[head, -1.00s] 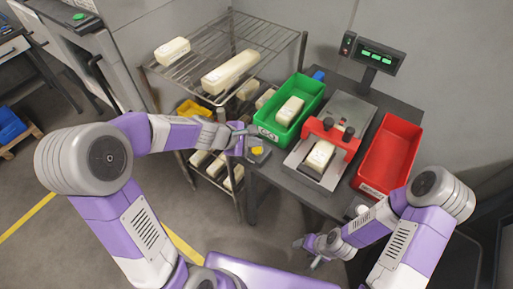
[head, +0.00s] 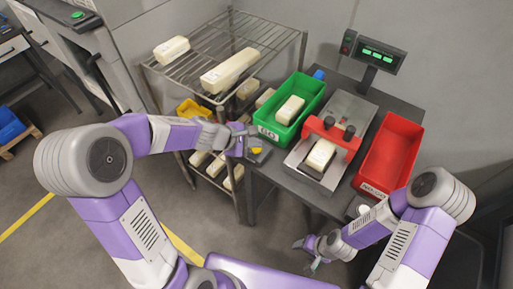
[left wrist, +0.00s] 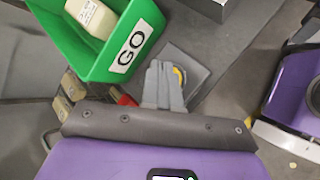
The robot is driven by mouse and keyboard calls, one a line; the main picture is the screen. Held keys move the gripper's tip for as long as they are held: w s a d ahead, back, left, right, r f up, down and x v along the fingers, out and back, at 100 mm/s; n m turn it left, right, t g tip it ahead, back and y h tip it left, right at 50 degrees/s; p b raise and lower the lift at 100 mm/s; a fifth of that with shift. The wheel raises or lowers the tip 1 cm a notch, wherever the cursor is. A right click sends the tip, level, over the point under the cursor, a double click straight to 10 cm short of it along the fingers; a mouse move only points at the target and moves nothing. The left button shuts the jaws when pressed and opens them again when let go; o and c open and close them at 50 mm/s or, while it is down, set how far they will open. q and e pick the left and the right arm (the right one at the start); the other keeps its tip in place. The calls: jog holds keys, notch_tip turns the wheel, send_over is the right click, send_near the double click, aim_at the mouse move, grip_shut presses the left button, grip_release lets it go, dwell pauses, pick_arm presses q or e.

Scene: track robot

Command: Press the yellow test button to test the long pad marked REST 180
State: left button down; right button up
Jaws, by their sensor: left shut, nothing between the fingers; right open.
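A cream pad (head: 320,155) lies in the press on the bench, under its red clamp (head: 335,135); any marking on it is not readable. The yellow test button (head: 256,150) sits on a small dark box at the bench's near left corner. My left gripper (head: 243,141) is shut and empty right at this box. In the left wrist view its fingers (left wrist: 163,85) partly cover the yellow button (left wrist: 180,76); I cannot tell whether they touch it. My right gripper (head: 308,252) is open and empty, low in front of the bench.
A green GO bin (head: 267,132) holding a pad stands left of the press; a red bin (head: 402,135) stands right. A display (head: 376,55) shows green lights behind. A wire rack (head: 270,35) with several pads stands at the left.

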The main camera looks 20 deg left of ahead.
aim_at(254, 149)
pick_arm(q)
jog(key=shift+f+b, duration=0.4)
jog(key=shift+b, duration=0.05)
dwell(0.6)
jog(key=shift+r, duration=0.15)
jog(key=shift+r+p, duration=0.7)
jog(key=shift+p, duration=0.1)
jog(key=shift+r, duration=0.1)
notch_tip(254, 149, up, 5)
jog(key=p, duration=0.4)
jog(key=shift+p, duration=0.4)
